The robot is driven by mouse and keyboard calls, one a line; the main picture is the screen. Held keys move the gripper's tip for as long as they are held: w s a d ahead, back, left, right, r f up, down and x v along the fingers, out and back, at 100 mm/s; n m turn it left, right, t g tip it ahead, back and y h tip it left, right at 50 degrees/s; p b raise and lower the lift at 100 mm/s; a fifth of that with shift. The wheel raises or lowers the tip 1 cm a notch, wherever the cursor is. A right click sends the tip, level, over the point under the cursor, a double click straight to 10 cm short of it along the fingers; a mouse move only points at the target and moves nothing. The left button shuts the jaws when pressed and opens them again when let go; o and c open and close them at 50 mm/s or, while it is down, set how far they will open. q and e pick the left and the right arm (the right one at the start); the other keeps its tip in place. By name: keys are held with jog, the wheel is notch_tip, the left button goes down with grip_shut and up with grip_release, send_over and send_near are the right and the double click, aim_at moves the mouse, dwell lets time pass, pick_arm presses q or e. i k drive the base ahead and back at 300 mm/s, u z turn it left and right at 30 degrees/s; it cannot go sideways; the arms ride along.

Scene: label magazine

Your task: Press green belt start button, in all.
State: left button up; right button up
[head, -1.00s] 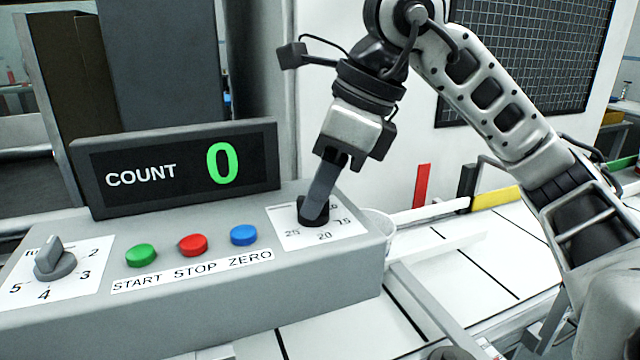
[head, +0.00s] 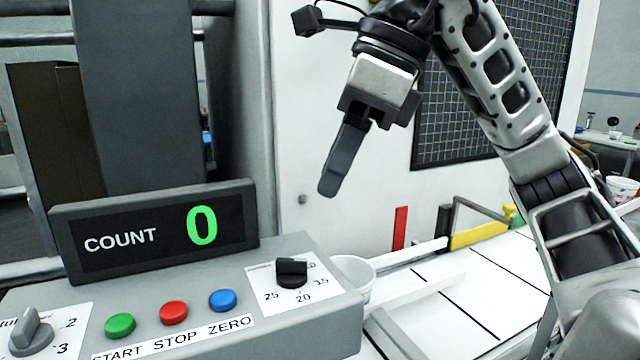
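The green start button (head: 120,325) sits on the sloped grey control panel (head: 330,322), above the printed word START. The count display (head: 155,236) behind it reads a green 0. My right gripper (head: 328,188) hangs in the air above and behind the black dial (head: 292,272), clear of the panel. Its fingers look pressed together with nothing between them. My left gripper is not in view.
A red button (head: 173,313) and a blue button (head: 222,300) stand right of the green one. A grey knob (head: 32,332) is at the lower left. A white cup (head: 354,277) stands behind the panel's right end, beside the white belt (head: 480,285).

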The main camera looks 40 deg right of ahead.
aim_at(121, 325)
jog(key=k, duration=1)
